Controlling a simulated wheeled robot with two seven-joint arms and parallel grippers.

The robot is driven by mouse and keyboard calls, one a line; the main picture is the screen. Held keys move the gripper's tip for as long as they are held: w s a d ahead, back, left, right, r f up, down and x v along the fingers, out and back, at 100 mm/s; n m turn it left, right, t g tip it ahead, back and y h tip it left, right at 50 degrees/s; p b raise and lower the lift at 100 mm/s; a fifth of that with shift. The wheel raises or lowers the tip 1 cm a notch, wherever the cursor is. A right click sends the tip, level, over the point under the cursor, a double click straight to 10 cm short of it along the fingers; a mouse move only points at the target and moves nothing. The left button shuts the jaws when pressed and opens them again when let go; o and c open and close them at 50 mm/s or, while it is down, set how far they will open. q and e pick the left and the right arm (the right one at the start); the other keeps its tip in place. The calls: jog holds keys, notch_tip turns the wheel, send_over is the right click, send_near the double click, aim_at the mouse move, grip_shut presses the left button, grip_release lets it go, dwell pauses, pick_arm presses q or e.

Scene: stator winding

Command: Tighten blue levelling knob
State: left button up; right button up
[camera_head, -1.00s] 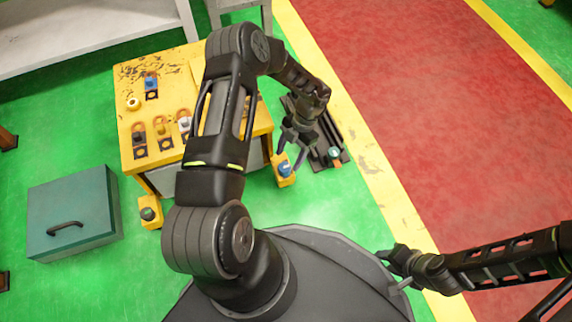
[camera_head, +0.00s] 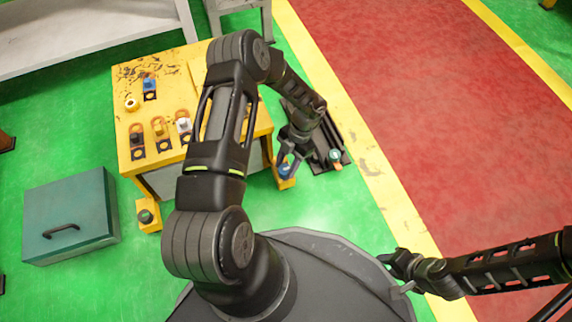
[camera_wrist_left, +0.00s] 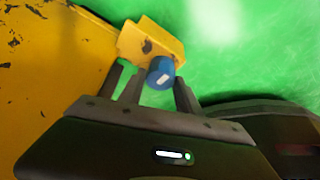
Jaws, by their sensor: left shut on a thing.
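The blue levelling knob (camera_head: 285,171) sits on a yellow foot bracket at the near right corner of the yellow workbench (camera_head: 128,92). It also shows in the left wrist view (camera_wrist_left: 161,72), a short blue cylinder with a pale mark on its face, between the dark fingers. My left gripper (camera_head: 291,162) reaches down over the knob and is shut on it. In the left wrist view, the left gripper (camera_wrist_left: 155,88) has fingers on both sides of the knob. My right gripper (camera_head: 392,262) hangs at the lower right, away from the bench; its jaws are too small to read.
Another foot with a dark green-topped knob (camera_head: 146,216) stands at the bench's near left corner. A teal toolbox (camera_head: 70,215) sits on the green floor at left. A black rail (camera_head: 330,140) lies right of the bench. Several small parts lie on the bench top.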

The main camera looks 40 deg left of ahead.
pick_arm(q)
grip_shut()
